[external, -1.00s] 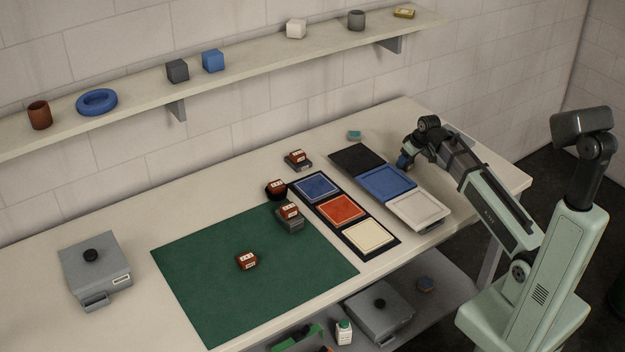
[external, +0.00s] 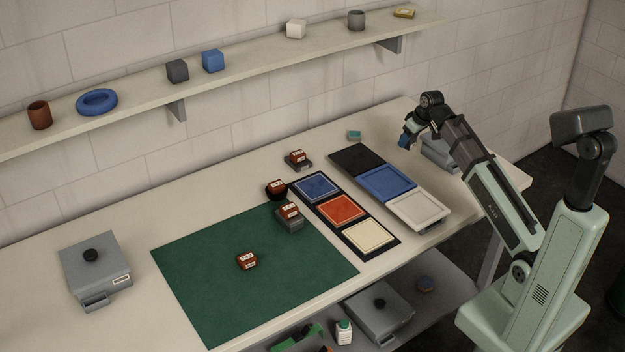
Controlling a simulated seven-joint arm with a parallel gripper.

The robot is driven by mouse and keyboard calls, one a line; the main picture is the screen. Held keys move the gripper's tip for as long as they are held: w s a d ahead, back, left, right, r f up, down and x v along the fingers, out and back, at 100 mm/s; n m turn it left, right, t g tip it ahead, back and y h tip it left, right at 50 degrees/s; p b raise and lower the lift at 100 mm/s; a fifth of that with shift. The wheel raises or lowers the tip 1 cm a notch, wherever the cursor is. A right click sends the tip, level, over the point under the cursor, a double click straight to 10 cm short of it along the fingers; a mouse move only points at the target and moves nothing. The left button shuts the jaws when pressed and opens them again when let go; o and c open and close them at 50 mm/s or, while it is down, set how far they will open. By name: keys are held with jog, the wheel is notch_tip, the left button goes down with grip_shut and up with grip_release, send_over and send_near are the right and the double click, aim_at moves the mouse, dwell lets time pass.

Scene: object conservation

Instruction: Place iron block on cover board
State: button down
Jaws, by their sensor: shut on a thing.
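My gripper (external: 405,141) is above the far right part of the table. It is shut on a small blue thing (external: 404,141), partly hidden by the fingers; I cannot tell its exact shape. Several red-brown blocks with white labels are in view: one on the green mat (external: 247,261), one on a grey base at the mat's edge (external: 289,209), one on a round black base (external: 276,186) and one on a dark base behind (external: 297,156). I cannot tell which thing is the iron block or the cover board.
A black board with blue, orange and cream squares (external: 341,209) lies mid-table. Beside it is a row of black, blue and white trays (external: 385,184). A small teal block (external: 354,135) lies behind. Grey slabs (external: 438,150) sit behind my arm. A grey lidded box (external: 95,270) stands left.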

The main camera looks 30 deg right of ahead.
jog(key=w+a+r+n, duration=0.2)
jog(key=w+a, duration=0.1)
jog(key=a, duration=0.6)
notch_tip(320, 180, up, 2)
jog(key=y, duration=0.1)
send_over(353, 157)
jog(key=s, duration=0.1)
jog(key=shift+n, duration=0.3)
jog(key=shift+s+d+f, duration=0.1)
jog(key=shift+d+f, duration=0.1)
jog(key=shift+f, duration=2.2)
jog(key=shift+s+d+f, duration=0.1)
jog(key=shift+d+f, duration=0.1)
jog(key=shift+f, duration=2.15)
jog(key=shift+f, duration=0.15)
jog(key=shift+c, duration=2)
grip_release()
jog(key=v, duration=1.2)
jog(key=shift+w+a+r, duration=0.1)
jog(key=shift+w+r, duration=0.05)
jog(key=shift+r, duration=0.05)
